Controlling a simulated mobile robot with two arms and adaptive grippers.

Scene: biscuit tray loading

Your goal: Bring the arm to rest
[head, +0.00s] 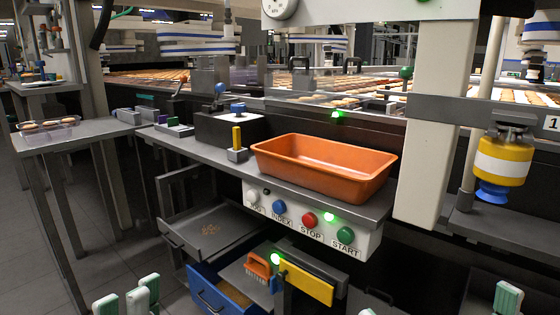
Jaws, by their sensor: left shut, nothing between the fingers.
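My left gripper (128,296) shows at the bottom edge, left of the middle, with pale, green-edged fingertips pointing up. It is shut and empty, over the dark floor and apart from the workbench. Part of my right gripper (508,298) shows at the bottom right corner. Too little of it is in view to tell whether it is open. Most of both arms is out of the picture.
An orange tray (325,168) stands on the grey bench above a button panel (310,222). An open blue drawer (217,290) and a brush (258,268) are below. A side table (80,131) bears a clear biscuit tray (68,133). A yellow cylinder (503,160) hangs at right.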

